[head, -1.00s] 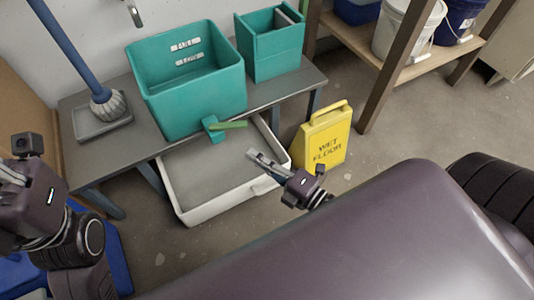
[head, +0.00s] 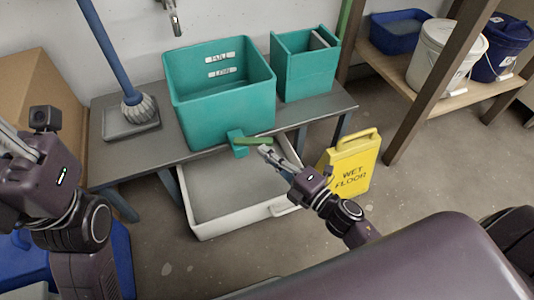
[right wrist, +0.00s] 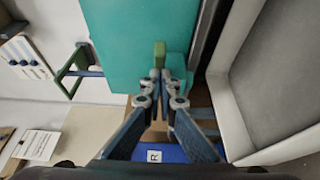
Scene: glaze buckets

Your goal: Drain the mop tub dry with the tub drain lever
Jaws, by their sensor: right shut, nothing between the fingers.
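The teal mop tub (head: 228,112) stands on a grey bench, with two white level labels inside its back wall. I cannot make out any water. At its front bottom is a teal drain block with a green drain lever (head: 253,141) pointing right. The lever's end also shows in the right wrist view (right wrist: 160,48). My right gripper (head: 266,151) is shut and empty, its tips right at the lever's free end; in the right wrist view (right wrist: 160,74) they appear at or almost at it. My left gripper (head: 12,140) is at the left edge, its fingertips cut off.
A white-rimmed catch tray (head: 240,222) lies under the bench front. A yellow wet-floor sign (head: 352,165) stands right of it. A smaller teal bin (head: 300,75) and a mop in its grey tray (head: 115,130) flank the tub. Shelved buckets stand at right.

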